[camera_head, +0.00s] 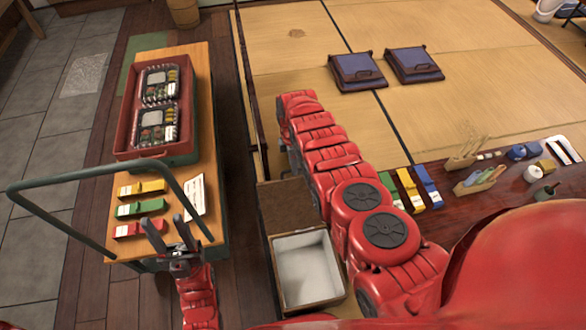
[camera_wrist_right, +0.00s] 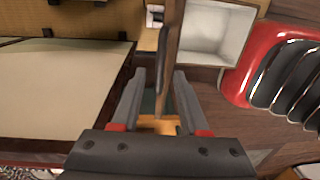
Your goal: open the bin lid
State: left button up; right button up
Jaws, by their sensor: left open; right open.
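The bin (camera_head: 339,282) is a box with a white interior at the bottom centre of the head view. Its brown lid (camera_head: 288,207) stands raised at the bin's far side, and the white inside shows. In the right wrist view the lid (camera_wrist_right: 173,45) appears as a thin board, nearly edge-on, beside the white bin interior (camera_wrist_right: 215,32). My right gripper (camera_wrist_right: 159,76) is open, with the lid's edge seen between its fingers; contact cannot be told. My arm hides that gripper in the head view. My left gripper (camera_head: 168,232) is open and empty over the wooden cart's near end.
The wooden cart (camera_head: 200,90) on the left carries a red crate (camera_head: 127,125) with lunch boxes and several coloured packs. A green handle frame (camera_head: 45,205) rises beside it. A dark table (camera_head: 465,215) with small items lies right. Two cushions (camera_head: 357,70) rest on the tatami.

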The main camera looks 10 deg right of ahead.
jog(key=shift+f, duration=0.7)
jog(key=shift+r, duration=0.1)
grip_shut()
dwell(0.9)
